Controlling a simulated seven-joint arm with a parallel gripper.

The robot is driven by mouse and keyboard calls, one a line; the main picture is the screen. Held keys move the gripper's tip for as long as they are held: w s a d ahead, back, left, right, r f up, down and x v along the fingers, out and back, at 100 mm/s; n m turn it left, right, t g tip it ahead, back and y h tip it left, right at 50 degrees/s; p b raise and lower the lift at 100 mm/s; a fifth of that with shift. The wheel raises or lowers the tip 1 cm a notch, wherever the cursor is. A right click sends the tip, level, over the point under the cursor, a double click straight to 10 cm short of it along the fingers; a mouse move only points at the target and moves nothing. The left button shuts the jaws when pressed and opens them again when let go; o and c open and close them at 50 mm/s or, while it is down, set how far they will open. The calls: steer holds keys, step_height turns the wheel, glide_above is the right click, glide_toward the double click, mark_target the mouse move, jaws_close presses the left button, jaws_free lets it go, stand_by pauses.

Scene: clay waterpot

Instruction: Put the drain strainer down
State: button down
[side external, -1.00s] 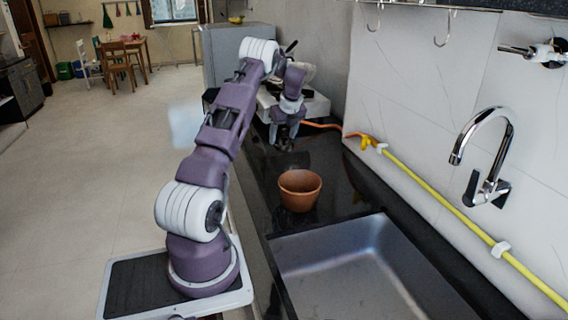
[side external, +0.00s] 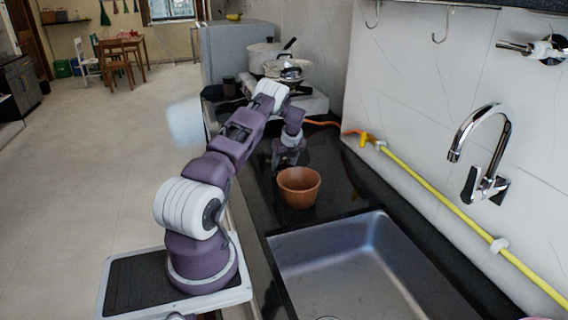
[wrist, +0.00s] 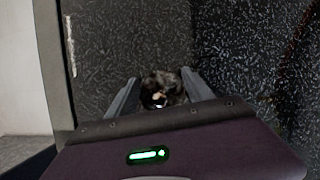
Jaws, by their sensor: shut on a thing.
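My gripper (side external: 286,167) is low over the black counter, just behind the clay pot in the side view. In the wrist view my gripper (wrist: 160,84) has its two fingers on either side of a small dark, shiny round thing, which I take to be the drain strainer (wrist: 162,90). It is shut on it. The strainer's lower part is hidden by the gripper body, and I cannot tell whether it touches the counter. In the side view I cannot make the strainer out.
The brown clay pot (side external: 299,187) stands upright and close in front of my gripper. The steel sink (side external: 345,262) is nearer the camera. A stove with pots (side external: 262,55) is at the back. A yellow hose (side external: 430,187) and a tap (side external: 484,150) are along the right wall.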

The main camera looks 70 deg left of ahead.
steer(key=shift+c, duration=2)
jaws_free()
